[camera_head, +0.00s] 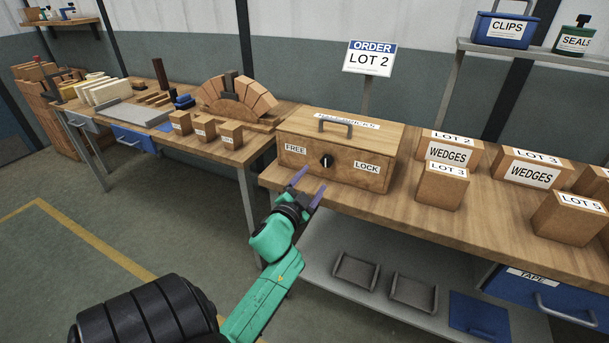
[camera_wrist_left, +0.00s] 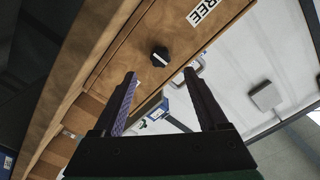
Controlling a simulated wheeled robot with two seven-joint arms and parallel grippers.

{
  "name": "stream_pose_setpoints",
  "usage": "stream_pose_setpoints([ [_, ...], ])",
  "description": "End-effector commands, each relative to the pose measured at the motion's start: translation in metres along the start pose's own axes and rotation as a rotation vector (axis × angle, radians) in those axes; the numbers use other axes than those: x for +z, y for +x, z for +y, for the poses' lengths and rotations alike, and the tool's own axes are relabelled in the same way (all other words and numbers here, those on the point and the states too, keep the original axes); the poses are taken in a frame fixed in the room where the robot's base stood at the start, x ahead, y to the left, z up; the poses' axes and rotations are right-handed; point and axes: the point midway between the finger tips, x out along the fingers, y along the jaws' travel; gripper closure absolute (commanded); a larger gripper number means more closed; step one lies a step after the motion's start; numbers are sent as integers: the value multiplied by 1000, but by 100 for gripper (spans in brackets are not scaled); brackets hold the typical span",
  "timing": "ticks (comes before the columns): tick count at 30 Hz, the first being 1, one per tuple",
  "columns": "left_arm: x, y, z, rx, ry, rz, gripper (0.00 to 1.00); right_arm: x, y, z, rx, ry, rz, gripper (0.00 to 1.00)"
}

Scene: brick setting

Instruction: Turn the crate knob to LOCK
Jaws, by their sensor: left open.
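The wooden crate (camera_head: 340,150) stands on the workbench with a handle on its lid. Its front has a FREE label (camera_head: 296,149) on the left and a LOCK label (camera_head: 367,167) on the right. The round black knob (camera_head: 326,161) sits between them, its white mark roughly upright in the head view. My left gripper (camera_head: 310,180) is open and empty, in front of and below the knob, apart from it. In the left wrist view the knob (camera_wrist_left: 159,56) shows beyond and between the open fingertips (camera_wrist_left: 160,75). My right gripper is not in view.
Boxes labelled WEDGES (camera_head: 447,153) and a LOT 3 box (camera_head: 442,187) stand right of the crate. Small blocks (camera_head: 205,128) and a brick arch (camera_head: 238,98) stand to its left. The bench's front edge (camera_head: 330,206) lies near my left gripper.

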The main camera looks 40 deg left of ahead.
Motion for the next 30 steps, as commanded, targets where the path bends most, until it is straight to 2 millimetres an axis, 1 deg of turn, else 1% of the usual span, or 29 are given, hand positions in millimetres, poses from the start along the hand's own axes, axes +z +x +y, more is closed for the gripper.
stream_pose_setpoints([
  [1, 3, -14, 2, 2, -1, -2, 24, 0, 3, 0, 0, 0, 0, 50],
  [3, 2, -31, 2, 1, 0, -2, 24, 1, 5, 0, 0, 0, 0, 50],
  [7, 2, -49, 1, 1, 1, -1, 24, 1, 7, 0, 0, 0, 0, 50],
  [11, 0, -53, 0, 0, 2, 0, 24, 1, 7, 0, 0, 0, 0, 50],
  [25, 1, -52, 1, 2, 0, -1, 24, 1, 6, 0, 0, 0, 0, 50],
  [26, 3, -52, 3, 6, -2, -5, 24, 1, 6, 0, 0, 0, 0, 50],
  [28, 16, -49, 18, 37, -19, -31, 24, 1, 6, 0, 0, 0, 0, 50],
  [29, 25, -48, 30, 60, -30, -50, 24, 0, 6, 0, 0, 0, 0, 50],
  [30, 42, -46, 50, 100, -50, -83, 24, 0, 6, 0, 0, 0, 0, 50],
])
